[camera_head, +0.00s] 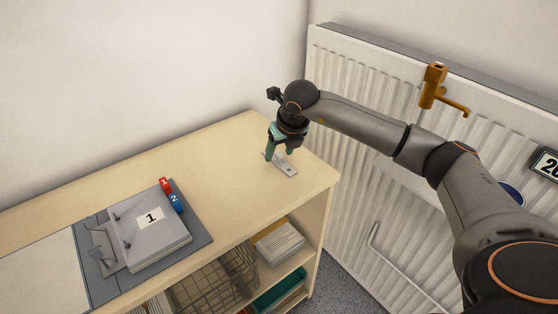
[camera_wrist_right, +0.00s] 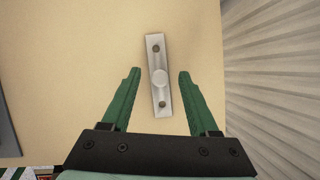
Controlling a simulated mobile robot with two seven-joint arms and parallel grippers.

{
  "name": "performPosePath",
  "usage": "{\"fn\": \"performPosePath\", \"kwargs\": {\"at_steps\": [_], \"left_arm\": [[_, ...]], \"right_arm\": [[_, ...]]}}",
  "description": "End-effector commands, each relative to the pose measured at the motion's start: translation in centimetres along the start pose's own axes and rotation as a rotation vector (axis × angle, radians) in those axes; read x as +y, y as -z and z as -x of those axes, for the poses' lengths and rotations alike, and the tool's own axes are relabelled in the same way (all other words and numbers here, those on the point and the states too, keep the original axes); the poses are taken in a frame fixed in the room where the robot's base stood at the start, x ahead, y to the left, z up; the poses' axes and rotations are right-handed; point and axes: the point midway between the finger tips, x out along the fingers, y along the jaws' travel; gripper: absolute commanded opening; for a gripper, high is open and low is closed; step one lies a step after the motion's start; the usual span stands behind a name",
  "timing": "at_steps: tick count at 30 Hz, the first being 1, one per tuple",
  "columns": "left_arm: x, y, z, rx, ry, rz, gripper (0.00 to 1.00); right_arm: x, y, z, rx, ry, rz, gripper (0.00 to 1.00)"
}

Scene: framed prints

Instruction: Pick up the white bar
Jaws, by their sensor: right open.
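The white bar (camera_head: 285,167) lies flat on the wooden shelf top, near its right end. In the right wrist view the white bar (camera_wrist_right: 157,54) is a light grey-white strip with a round knob in its middle and a dark hole near each end. My right gripper (camera_head: 276,154) is just above the bar, pointing down. In the wrist view its green fingers (camera_wrist_right: 157,72) are open, one on each side of the bar, with gaps on both sides. Part of the bar is hidden behind the gripper in the head view. My left gripper is not in view.
A grey device marked 1 (camera_head: 150,236) sits on a dark mat to the left, with red and blue tags (camera_head: 170,195) beside it. A white ribbed radiator (camera_head: 345,110) with an orange tap (camera_head: 433,88) stands at the right. The shelf top (camera_head: 225,160) between is clear.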

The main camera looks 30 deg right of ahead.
Motion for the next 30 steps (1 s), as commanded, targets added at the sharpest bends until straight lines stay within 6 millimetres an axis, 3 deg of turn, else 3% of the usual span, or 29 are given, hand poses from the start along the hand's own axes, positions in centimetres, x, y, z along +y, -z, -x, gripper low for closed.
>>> {"fn": "performPosePath", "kwargs": {"at_steps": [2,18,30], "left_arm": [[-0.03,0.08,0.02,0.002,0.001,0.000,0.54],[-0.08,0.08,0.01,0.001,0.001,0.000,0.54],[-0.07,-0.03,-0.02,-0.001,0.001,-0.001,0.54]], "right_arm": [[0.01,0.00,0.03,0.000,0.000,0.000,0.58],[-0.01,-0.01,0.08,0.000,0.000,0.000,0.00],[-0.01,-0.03,0.09,0.000,0.000,0.000,0.00]]}}
